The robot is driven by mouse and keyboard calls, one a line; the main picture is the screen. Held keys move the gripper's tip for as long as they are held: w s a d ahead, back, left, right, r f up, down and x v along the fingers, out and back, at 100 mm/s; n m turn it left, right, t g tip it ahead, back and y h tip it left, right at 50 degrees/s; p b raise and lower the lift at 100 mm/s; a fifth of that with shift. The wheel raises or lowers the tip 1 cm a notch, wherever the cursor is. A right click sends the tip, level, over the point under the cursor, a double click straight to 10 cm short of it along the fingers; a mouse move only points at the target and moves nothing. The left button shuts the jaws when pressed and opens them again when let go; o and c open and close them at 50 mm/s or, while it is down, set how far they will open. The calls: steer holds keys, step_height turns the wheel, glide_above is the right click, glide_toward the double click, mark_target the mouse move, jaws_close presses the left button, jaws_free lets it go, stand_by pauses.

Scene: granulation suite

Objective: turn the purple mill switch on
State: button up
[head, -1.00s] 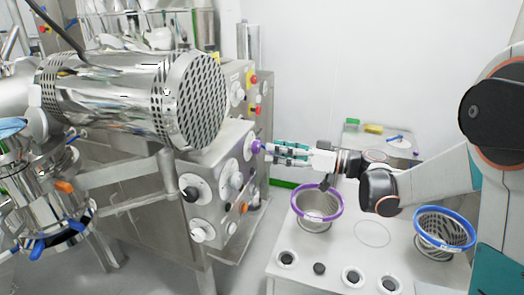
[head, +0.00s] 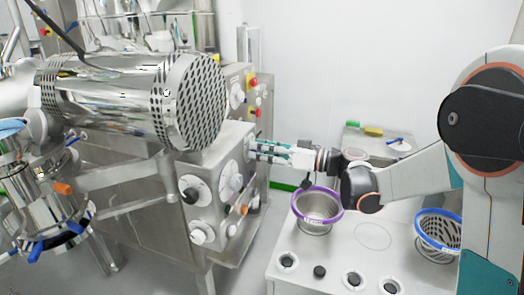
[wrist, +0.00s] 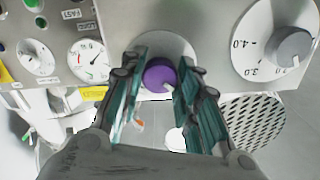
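The purple mill switch (wrist: 160,75) is a round knob on a grey disc in the wrist view, with a pale mark at its lower right. The teal fingers of my gripper (wrist: 162,72) stand on either side of it, spread apart. A narrow gap seems to show beside the knob; whether either finger touches it I cannot tell. In the head view my gripper (head: 256,149) reaches left to the front panel of the steel machine (head: 222,185), and the fingers hide the purple knob there.
A grey numbered dial (wrist: 289,46) is right of the switch in the wrist view, and a gauge (wrist: 88,60) is left. Below my arm a purple-rimmed sieve (head: 317,205) stands on a white table (head: 340,245). A blue-rimmed sieve (head: 440,230) is further right.

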steer(key=shift+m, duration=0.3)
steer(key=shift+m+b, duration=0.6)
steer(key=shift+m, duration=8)
steer(key=o, duration=1.1)
